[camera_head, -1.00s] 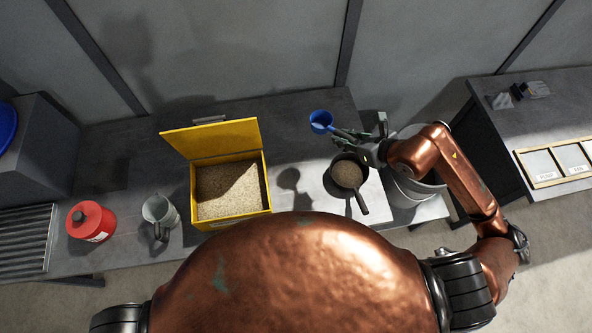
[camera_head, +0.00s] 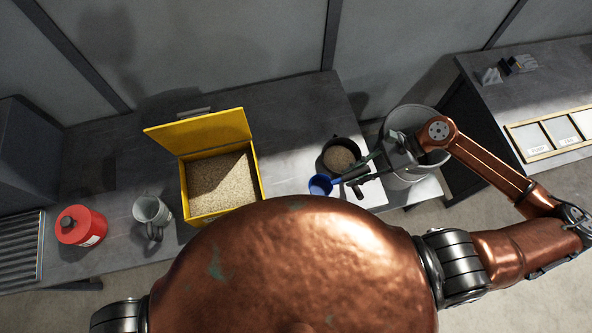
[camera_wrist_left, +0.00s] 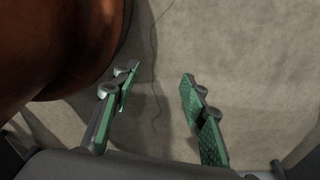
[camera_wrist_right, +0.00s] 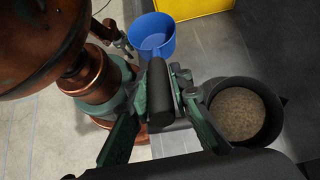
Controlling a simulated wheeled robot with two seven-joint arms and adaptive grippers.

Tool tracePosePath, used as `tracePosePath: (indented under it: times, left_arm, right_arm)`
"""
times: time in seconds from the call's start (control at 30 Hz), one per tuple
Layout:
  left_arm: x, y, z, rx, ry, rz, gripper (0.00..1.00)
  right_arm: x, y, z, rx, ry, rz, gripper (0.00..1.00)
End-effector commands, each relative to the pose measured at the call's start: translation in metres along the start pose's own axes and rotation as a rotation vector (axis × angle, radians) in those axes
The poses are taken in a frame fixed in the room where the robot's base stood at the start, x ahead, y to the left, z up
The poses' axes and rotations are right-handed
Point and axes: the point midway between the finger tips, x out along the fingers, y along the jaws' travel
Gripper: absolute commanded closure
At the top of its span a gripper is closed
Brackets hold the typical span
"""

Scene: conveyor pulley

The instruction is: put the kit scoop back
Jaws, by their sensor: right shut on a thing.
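The blue scoop (camera_head: 321,185) has a round cup and a dark handle. In the right wrist view its cup (camera_wrist_right: 152,33) looks empty. My right gripper (camera_head: 365,170) is shut on the handle, which lies between its green fingers (camera_wrist_right: 160,95). The scoop is in front of the dark pan (camera_head: 327,160), which holds grain and stands at the right end of the bench. I cannot tell whether the scoop touches the bench. My left gripper (camera_wrist_left: 157,88) is open and empty above bare floor in the left wrist view.
A yellow bin (camera_head: 254,165) of grain stands open on the bench, with a metal jug (camera_head: 150,210) and a red canister (camera_head: 80,225) left of it. A large grey bucket (camera_head: 412,117) is behind my right gripper. A framed tray (camera_head: 527,152) lies on the right bench.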

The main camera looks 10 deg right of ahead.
Motion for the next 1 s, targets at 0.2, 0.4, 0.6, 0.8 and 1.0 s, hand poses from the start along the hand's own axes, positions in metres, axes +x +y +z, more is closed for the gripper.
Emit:
tracePosePath:
  times: [0.2,0.4,0.6,0.8,1.0]
  left_arm:
    - [0.0,0.001,0.011,-0.002,-0.014,0.001,0.6]
    - [-0.004,0.002,0.029,-0.006,-0.037,0.001,0.6]
    - [-0.006,0.001,0.028,-0.005,-0.037,0.001,0.6]
    - [-0.006,0.0,0.018,-0.003,-0.025,0.0,0.6]
    - [-0.006,0.0,0.014,-0.002,-0.018,0.0,0.6]
  right_arm:
    - [0.019,-0.028,0.002,-0.008,-0.005,-0.002,1.0]
    - [0.046,-0.064,0.001,-0.007,-0.005,-0.002,1.0]
    - [0.082,-0.096,-0.013,-0.002,-0.004,0.001,1.0]
    - [0.104,-0.113,-0.026,-0.002,-0.003,0.0,1.0]
    - [0.114,-0.119,-0.031,-0.003,-0.002,0.0,1.0]
